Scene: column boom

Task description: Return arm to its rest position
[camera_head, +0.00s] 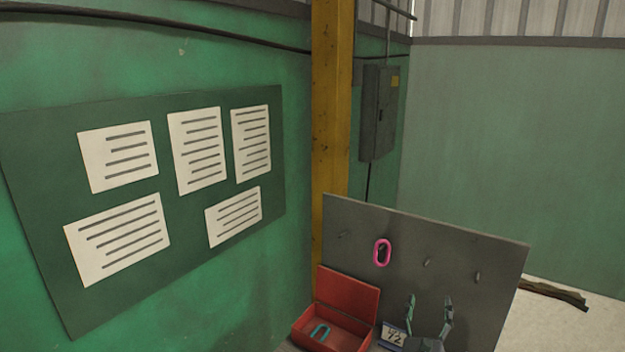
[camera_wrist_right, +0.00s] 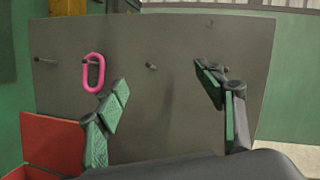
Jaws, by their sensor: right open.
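My right gripper (camera_head: 430,318) is at the lower right of the head view, in front of the grey pegboard (camera_head: 480,255). Its two green-padded fingers are spread apart with nothing between them; the right wrist view (camera_wrist_right: 168,105) shows the same. A pink ring-shaped link (camera_head: 382,240) hangs on a peg of the board, up and to the left of the gripper. It also hangs there in the right wrist view (camera_wrist_right: 86,72). A teal link (camera_head: 320,331) lies in the open red box (camera_head: 348,292), left of the gripper. My left gripper is not in view.
Other board pegs (camera_head: 428,262) are bare. A yellow column (camera_head: 332,120) and a grey electrical cabinet (camera_head: 379,112) stand behind. A green notice board (camera_head: 190,210) with paper sheets is on the left wall.

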